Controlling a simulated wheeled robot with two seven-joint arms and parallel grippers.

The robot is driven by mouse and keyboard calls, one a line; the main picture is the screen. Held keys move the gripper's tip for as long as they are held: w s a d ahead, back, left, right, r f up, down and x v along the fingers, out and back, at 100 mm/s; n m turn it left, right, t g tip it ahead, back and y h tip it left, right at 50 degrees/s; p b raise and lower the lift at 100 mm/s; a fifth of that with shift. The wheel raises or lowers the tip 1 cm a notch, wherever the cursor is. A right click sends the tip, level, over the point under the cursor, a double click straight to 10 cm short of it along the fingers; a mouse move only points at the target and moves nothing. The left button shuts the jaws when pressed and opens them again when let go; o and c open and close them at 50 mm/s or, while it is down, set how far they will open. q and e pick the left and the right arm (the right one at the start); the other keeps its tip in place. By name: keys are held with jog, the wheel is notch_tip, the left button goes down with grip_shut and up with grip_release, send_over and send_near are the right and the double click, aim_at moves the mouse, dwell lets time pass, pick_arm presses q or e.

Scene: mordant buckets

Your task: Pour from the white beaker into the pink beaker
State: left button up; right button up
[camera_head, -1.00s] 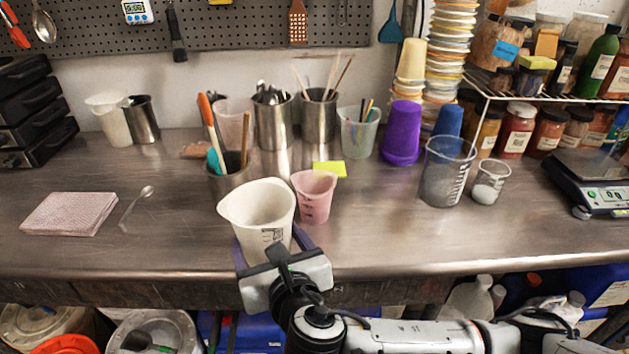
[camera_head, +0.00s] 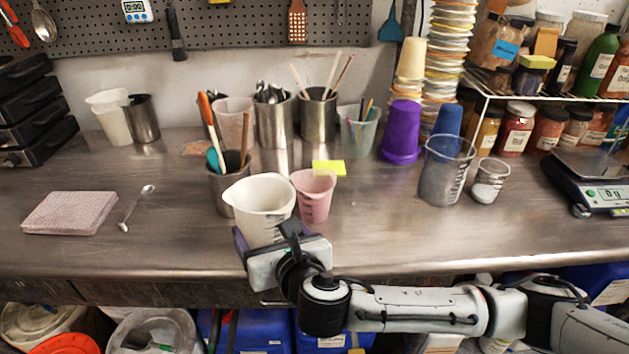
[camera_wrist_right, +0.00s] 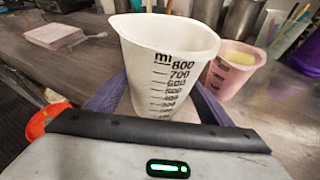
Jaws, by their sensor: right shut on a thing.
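The white beaker (camera_head: 258,200) stands near the front of the steel bench, spout towards the left. The right wrist view shows its black ml scale (camera_wrist_right: 172,80) and it looks roughly upright. My right gripper (camera_wrist_right: 155,108) is shut on it from the front, with purple fingers on both sides of its body. The beaker's base is hidden, so I cannot tell whether it touches the bench. The pink beaker (camera_head: 315,197) stands upright just right of the white beaker; it also shows in the right wrist view (camera_wrist_right: 234,70). My left gripper is not in view.
A steel cup of utensils (camera_head: 228,185) stands close behind the white beaker. A yellow note (camera_head: 329,167) lies behind the pink beaker. A large clear beaker (camera_head: 445,175) and a small one (camera_head: 488,185) stand right. The bench front right of the pink beaker is clear.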

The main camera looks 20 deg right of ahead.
aim_at(277, 207)
jog(key=shift+w+d+r+m+g+y, duration=0.3)
jog(key=shift+d+r+m+g+y, duration=0.15)
jog(key=shift+m, duration=0.35)
jog(key=shift+w+d+r+m+g+y+b, duration=0.15)
jog(key=shift+w+d+m+g+y+b, duration=0.1)
jog(key=shift+d+m+y+b, duration=0.3)
jog(key=shift+w+d+r+m+p, duration=0.15)
jog(key=shift+r+p, duration=0.1)
jog(key=shift+r, duration=0.25)
jog(key=shift+r+m+p, duration=0.1)
jog(key=shift+r+p, duration=0.1)
jog(key=shift+r, duration=0.25)
jog(key=shift+g, duration=0.3)
jog(key=shift+r, duration=0.1)
jog(key=shift+w+d+r+m+y, duration=0.1)
jog(key=shift+d+r+m+y, duration=0.05)
jog(key=shift+r+m+y, duration=0.15)
jog(key=shift+w+d+r+m+g+y, duration=0.15)
jog(key=shift+r+m+g+y, duration=0.2)
jog(key=shift+r+m+y, duration=0.5)
jog(key=shift+s+d+r+m+g+y, duration=0.1)
jog(key=shift+r+m+g+y, duration=0.35)
jog(key=shift+r, duration=0.7)
dwell(3.0)
